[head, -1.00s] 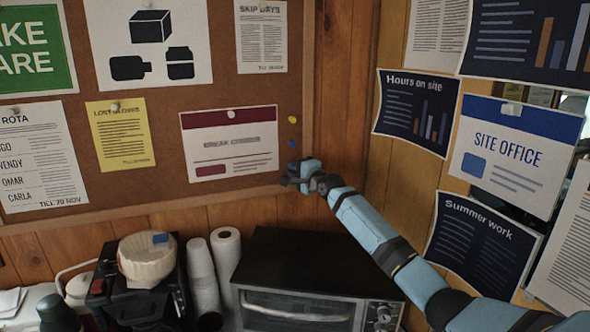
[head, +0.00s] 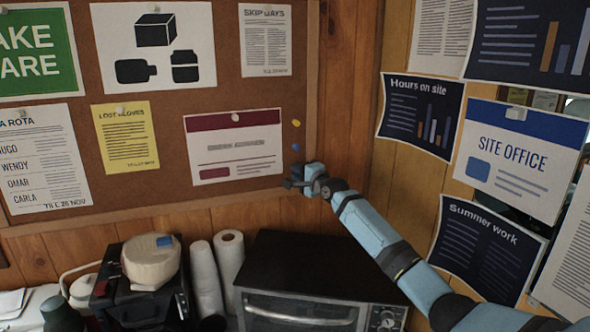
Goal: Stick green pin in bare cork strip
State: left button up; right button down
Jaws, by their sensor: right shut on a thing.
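The cork board (head: 90,196) hangs on the wood wall. A bare strip of cork (head: 299,85) runs between the papers and the board's right frame. A yellow pin (head: 296,122) and a blue pin (head: 295,146) are stuck in it, one above the other. My right gripper (head: 290,183) is at the strip's lower end, below the blue pin, close to the frame's lower right corner. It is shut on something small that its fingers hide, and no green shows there. I cannot tell whether it touches the cork. My left gripper is not in view.
A red-headed paper (head: 236,160) hangs just left of my right gripper. Posters (head: 418,117) cover the wall right of my arm.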

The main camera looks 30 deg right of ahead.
dwell(0.7)
jog(key=c, duration=1.1)
grip_release()
jog(key=shift+o, duration=0.2)
jog(key=shift+s+f, duration=0.1)
jog(key=shift+s, duration=0.05)
jog(key=s, duration=1.3)
jog(key=shift+s+d+b, duration=0.3)
jog(key=shift+d+b, duration=0.05)
jog(key=shift+d, duration=0.1)
